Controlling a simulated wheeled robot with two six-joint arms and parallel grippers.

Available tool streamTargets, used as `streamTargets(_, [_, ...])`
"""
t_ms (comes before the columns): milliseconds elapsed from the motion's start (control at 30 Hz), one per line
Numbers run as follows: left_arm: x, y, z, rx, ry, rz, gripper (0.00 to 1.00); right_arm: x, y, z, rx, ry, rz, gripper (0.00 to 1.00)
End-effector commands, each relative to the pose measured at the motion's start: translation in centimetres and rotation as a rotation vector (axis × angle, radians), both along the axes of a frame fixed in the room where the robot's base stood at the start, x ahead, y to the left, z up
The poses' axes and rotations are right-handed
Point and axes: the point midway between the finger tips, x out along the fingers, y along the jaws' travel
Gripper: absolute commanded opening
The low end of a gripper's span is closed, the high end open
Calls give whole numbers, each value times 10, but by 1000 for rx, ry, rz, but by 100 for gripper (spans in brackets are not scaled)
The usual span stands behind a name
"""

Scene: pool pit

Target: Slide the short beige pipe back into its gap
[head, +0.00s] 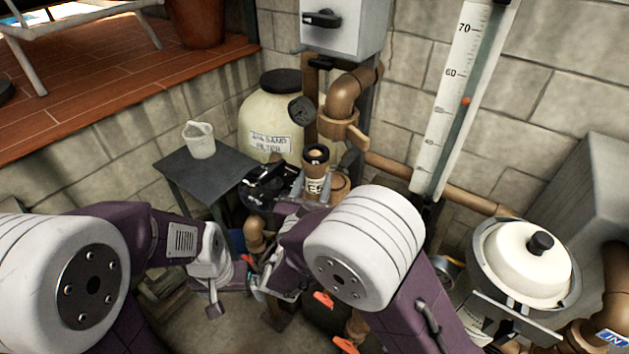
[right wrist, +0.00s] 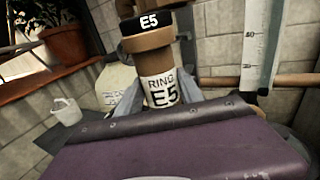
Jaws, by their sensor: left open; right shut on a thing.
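The short beige pipe (head: 316,169) stands about upright in the middle of the head view. It has a dark collar at its top and a white label. In the right wrist view the pipe (right wrist: 162,90) reads "RING E5", and a black band (right wrist: 144,22) marked "E5" shows above it. My right gripper (head: 313,190) is shut on the pipe, with a grey finger on each side. My left gripper (head: 214,292) is open and empty, low and to the left of the pipe. I cannot tell where the gap is; my right arm hides much of the area below.
A cream sand filter tank (head: 262,115) stands behind the pipe. A brown elbow pipe (head: 350,90) with a gauge is close at the upper right. A dark side table (head: 185,170) holds a white bucket (head: 200,140). A white-lidded pot (head: 525,262) is at the right.

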Motion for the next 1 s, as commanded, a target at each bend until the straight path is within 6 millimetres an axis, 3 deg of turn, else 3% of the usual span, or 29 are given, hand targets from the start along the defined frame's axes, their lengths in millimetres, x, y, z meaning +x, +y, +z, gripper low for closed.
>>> streamTargets(1000, [0,0,-4,0,0,0,93,11,-8,0,1,-2,-1,8])
